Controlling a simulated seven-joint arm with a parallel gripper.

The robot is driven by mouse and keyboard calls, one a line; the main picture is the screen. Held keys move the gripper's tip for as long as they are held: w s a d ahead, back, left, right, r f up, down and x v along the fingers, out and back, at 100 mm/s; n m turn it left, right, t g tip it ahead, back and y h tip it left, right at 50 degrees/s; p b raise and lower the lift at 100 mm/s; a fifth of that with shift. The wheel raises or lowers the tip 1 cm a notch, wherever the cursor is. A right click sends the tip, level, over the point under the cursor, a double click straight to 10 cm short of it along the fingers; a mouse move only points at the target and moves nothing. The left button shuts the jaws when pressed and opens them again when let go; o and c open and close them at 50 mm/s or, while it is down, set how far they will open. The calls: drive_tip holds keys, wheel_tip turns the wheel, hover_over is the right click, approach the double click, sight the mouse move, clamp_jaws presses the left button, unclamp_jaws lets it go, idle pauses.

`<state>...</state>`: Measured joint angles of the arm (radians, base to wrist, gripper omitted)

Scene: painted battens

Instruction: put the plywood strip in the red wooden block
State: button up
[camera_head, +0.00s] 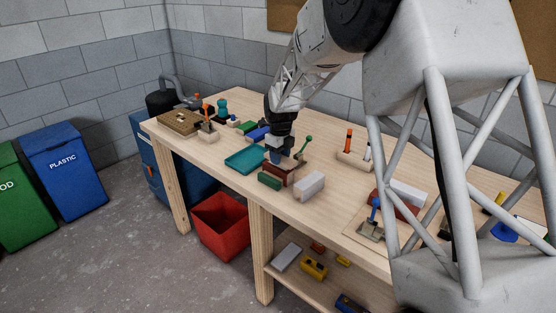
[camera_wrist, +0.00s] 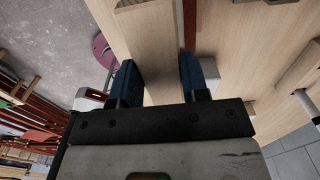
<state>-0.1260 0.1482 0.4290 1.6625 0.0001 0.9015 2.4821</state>
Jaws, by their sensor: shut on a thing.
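In the wrist view my gripper (camera_wrist: 157,64) has its two blue fingers on either side of a pale plywood strip (camera_wrist: 155,40), shut on it. In the head view my gripper (camera_head: 277,156) points down just above the dark red wooden block (camera_head: 280,174) on the bench. The strip is mostly hidden there by the gripper, and I cannot tell whether its end touches or enters the block.
A teal tray (camera_head: 245,160) lies left of the block. A green block (camera_head: 269,181) and a pale grey block (camera_head: 310,185) stand close in front and to the right. Free bench lies further right.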

drive_tip(key=shift+w+a+f, duration=0.15)
drive_tip(key=shift+w, duration=1.15)
drive_tip(key=shift+w, duration=0.1)
drive_tip(key=shift+w, duration=0.2)
drive_tip(key=shift+w+f, duration=0.1)
drive_tip(key=shift+f, duration=1.7)
drive_tip(key=shift+f, duration=0.15)
drive_tip(key=o, duration=0.9)
drive_tip(key=shift+r, duration=0.2)
